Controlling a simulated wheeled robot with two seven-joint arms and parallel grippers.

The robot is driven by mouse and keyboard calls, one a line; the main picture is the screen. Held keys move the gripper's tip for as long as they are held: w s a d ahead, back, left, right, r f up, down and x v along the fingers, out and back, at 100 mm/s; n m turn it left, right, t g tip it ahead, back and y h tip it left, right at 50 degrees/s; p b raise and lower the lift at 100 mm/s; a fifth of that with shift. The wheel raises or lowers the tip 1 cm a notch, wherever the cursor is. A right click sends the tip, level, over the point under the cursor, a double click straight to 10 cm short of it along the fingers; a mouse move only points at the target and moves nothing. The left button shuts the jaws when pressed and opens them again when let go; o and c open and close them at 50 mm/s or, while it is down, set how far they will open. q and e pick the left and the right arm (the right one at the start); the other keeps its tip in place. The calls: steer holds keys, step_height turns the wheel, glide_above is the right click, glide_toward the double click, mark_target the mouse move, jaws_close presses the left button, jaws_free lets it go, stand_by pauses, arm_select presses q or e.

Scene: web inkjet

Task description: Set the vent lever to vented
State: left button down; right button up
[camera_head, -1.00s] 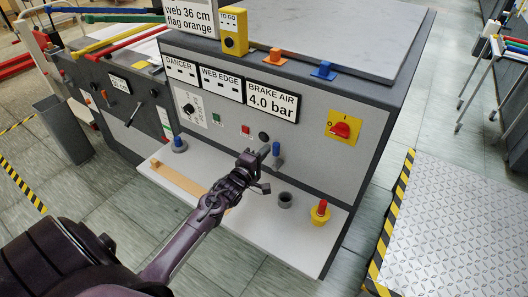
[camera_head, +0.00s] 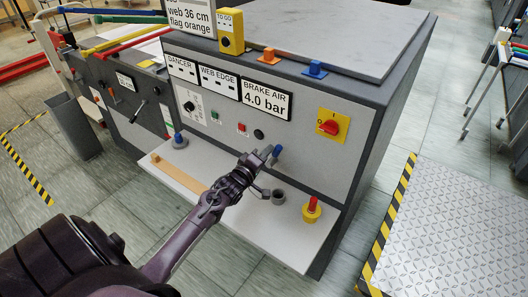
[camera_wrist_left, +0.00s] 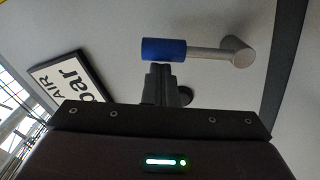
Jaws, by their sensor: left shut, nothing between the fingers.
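The vent lever (camera_head: 278,151) is on the grey front panel, right of and below the brake air sign. In the left wrist view its blue grip (camera_wrist_left: 163,50) stands at the left end of a grey rod, with a round pivot at the right end. My left gripper (camera_head: 268,154) is shut and empty, with its tips right beside the blue grip. In the left wrist view the shut fingers (camera_wrist_left: 160,75) end at the grip's lower edge; whether they touch it I cannot tell. The gripper partly hides the lever in the head view. My right gripper is out of view.
A red rotary switch (camera_head: 330,127) is to the right. The brake air sign (camera_head: 265,98) reads 4.0 bar.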

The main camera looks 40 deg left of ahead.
arm_select(q)
steer(key=shift+d+f+m, duration=0.2)
steer(key=shift+d+m, duration=0.7)
steer(key=shift+d+f+m, duration=0.35)
steer(key=shift+d+m, duration=0.1)
steer(key=shift+m, duration=0.45)
steer(key=d+f+m+b, duration=0.3)
steer(key=d+f+m, duration=0.1)
steer(key=m, duration=0.3)
steer(key=shift+d+f, duration=0.25)
steer(key=shift+d, duration=0.05)
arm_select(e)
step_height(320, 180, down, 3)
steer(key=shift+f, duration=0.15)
arm_select(q)
steer(key=shift+f, duration=0.1)
